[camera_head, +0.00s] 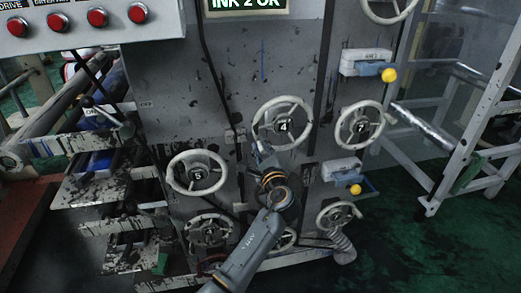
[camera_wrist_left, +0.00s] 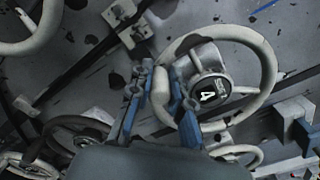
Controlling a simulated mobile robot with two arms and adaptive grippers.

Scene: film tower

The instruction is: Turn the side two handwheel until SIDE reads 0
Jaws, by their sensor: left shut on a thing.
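A white handwheel (camera_head: 307,108) with a dark hub display reading 4 is on the grey machine panel. It fills the middle of the left wrist view (camera_wrist_left: 268,75), where small text beside the 4 is too blurred to read surely. My left gripper (camera_head: 262,150) reaches the wheel's lower left edge from below. In the left wrist view its blue fingers (camera_wrist_left: 162,90) are shut on the wheel's rim, one on each side. My right gripper does not show.
Other handwheels surround it: one reading 5 (camera_head: 173,178), one reading 7 (camera_head: 380,116), and several more above and below. Yellow-knobbed levers (camera_head: 389,75) stick out at the right. A box with red buttons (camera_head: 97,17) hangs upper left. Green floor lies open at lower right.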

